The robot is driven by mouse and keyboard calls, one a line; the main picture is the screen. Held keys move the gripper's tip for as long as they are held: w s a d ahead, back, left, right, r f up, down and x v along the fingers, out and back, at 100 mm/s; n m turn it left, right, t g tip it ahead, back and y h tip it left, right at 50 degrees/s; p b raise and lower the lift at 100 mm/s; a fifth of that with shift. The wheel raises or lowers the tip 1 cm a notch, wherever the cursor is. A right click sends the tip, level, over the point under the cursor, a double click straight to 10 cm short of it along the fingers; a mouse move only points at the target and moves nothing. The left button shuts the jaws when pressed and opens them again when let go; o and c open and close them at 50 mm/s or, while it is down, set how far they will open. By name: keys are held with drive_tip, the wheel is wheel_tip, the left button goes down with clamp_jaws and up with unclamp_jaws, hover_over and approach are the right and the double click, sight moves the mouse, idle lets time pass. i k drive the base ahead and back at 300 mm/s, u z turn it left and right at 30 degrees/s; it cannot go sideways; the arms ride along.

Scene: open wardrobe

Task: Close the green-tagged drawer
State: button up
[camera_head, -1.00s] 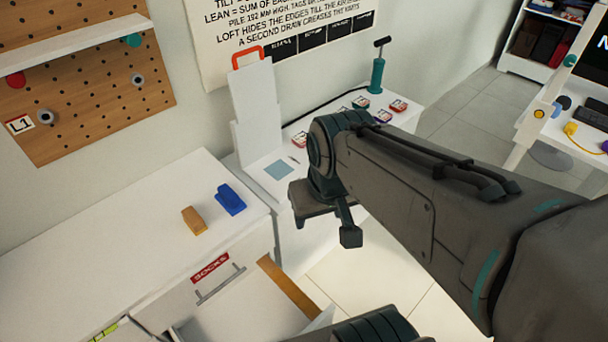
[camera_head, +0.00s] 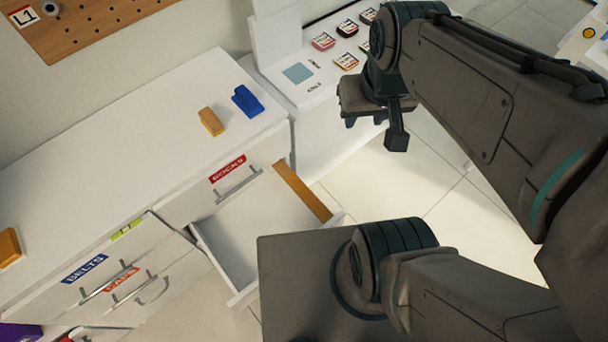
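A white drawer (camera_head: 238,240) stands pulled out of the white dresser, below the closed front with the red SOCKS label (camera_head: 228,169). An orange-brown strip (camera_head: 303,190) lies along its right side. Its outer face is turned away, so any tag there is hidden, and my body covers part of its near edge.
An orange block (camera_head: 211,122) and a blue block (camera_head: 247,101) sit on the dresser top (camera_head: 130,150); another orange block (camera_head: 9,247) is at left. A white side table (camera_head: 325,88) with several small labelled tins stands behind my gripper. Tiled floor (camera_head: 440,195) is open at right.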

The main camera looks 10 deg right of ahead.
sight(276, 200)
drive_tip(key=z, duration=0.9)
drive_tip(key=k, duration=0.8)
drive_tip(key=u, duration=3.3)
drive_tip(key=i, duration=0.3)
drive_tip(key=z, duration=2.6)
